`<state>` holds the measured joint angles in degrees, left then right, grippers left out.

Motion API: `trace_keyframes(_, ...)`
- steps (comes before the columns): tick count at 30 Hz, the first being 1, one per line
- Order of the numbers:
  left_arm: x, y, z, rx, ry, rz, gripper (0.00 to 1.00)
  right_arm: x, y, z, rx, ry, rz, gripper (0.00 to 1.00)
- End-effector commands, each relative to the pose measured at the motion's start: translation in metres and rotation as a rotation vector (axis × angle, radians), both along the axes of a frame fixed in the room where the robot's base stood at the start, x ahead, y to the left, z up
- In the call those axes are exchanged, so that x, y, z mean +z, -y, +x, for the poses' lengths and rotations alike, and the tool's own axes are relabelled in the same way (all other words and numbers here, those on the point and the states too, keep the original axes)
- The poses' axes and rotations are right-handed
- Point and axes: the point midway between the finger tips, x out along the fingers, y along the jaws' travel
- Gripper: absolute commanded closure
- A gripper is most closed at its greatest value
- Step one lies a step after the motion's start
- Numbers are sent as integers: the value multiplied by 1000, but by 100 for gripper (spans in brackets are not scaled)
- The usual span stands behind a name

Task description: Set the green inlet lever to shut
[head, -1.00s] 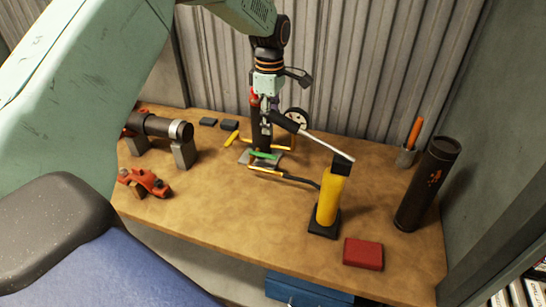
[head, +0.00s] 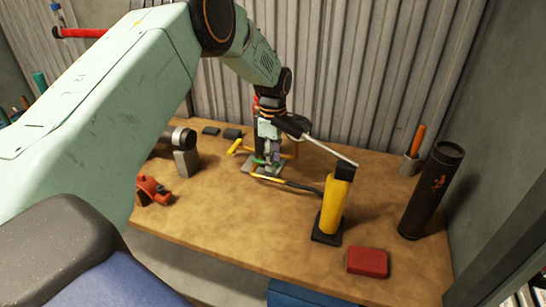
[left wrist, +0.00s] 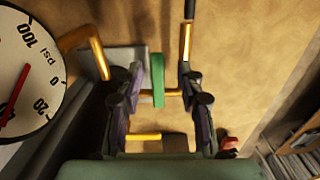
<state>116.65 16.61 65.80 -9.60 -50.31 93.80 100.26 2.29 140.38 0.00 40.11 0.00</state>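The green inlet lever (left wrist: 158,80) lies between the two fingers of my left gripper (left wrist: 160,84) in the left wrist view, with a gap visible on either side of it. The gripper is open. In the head view my left gripper (head: 268,150) points down at the pipework at the back of the bench and hides most of it; only a bit of green shows there. A brass-coloured pipe (left wrist: 98,55) and a grey base plate (left wrist: 118,58) show beside the lever. My right gripper is in neither view.
A pressure gauge (left wrist: 22,75) is close to the left of the gripper. A yellow pump (head: 334,205) with a long handle and a hose stands to the right. The bench front (head: 220,220) is clear.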

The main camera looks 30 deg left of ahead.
Motion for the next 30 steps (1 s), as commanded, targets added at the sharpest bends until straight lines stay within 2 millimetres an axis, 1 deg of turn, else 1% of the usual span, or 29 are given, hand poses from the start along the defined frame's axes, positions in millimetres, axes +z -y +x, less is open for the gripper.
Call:
trace_keyframes(6,0,0,0,0,1,0,62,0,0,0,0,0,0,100)
trace_keyframes(19,0,0,0,0,0,0,99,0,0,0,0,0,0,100)
trace_keyframes(20,0,0,0,0,0,0,100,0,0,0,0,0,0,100)
trace_keyframes(30,-1,0,0,0,0,0,100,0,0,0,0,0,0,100)
